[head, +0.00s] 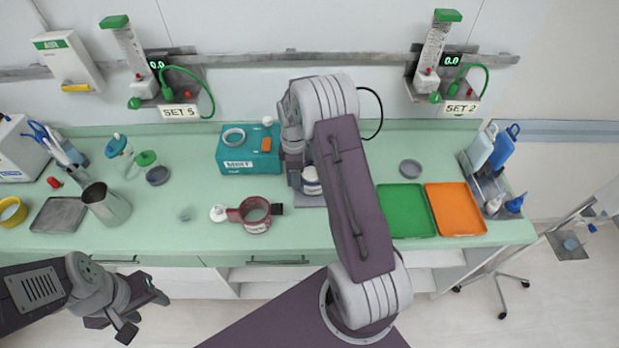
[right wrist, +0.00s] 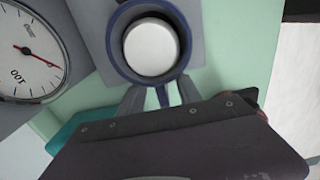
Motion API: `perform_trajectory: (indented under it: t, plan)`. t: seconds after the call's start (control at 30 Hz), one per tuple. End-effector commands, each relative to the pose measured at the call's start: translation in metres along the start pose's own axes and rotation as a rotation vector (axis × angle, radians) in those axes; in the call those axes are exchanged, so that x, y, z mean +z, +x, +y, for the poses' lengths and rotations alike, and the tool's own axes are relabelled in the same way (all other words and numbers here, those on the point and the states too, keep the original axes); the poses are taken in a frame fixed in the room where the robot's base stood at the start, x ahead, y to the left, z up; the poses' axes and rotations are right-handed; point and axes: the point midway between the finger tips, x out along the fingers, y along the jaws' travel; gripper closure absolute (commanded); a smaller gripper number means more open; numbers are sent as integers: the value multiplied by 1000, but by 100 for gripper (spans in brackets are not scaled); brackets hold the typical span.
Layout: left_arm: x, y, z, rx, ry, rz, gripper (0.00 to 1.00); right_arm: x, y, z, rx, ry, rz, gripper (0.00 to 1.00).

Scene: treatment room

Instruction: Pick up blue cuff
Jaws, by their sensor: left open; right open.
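The blue cuff (right wrist: 121,62) is a dark blue ring around a white upright cylinder (right wrist: 152,47) on a grey plate in the right wrist view. A narrow blue tab sticks out from it towards my right gripper (right wrist: 160,96). That gripper is open, its two grey fingers on either side of the tab; I cannot tell whether they touch it. In the head view the white cylinder with a blue band (head: 312,181) is partly hidden by my right arm. My left gripper (head: 146,313) is open and empty in front of the counter at lower left.
A maroon cuff (head: 274,209) lies left of the blue one. A teal box (head: 232,163) stands behind. Green (head: 404,211) and orange (head: 455,209) trays lie to the right. A dial gauge (right wrist: 28,55) is close on the left in the right wrist view.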

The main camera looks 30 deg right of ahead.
Motion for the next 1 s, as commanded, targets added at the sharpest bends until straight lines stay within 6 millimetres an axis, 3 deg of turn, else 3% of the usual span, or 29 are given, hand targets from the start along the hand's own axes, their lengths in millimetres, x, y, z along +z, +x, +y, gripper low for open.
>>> perform_trajectory:
  t: [0.03, 0.1, 0.57, 1.0]
  plan:
    - [0, 0, 0, 0, 0, 0, 51, 0, 0, 0, -1, 0, -1, 85]
    - [0, 0, 0, 0, 0, 0, 51, 0, 0, 0, -1, 0, -1, 100]
    - [0, 0, 0, 0, 0, 0, 51, 2, -2, 0, -3, -1, -5, 100]
    - [0, 5, 0, 0, 0, 0, 51, 2, -92, 1, 2, 0, -3, 100]
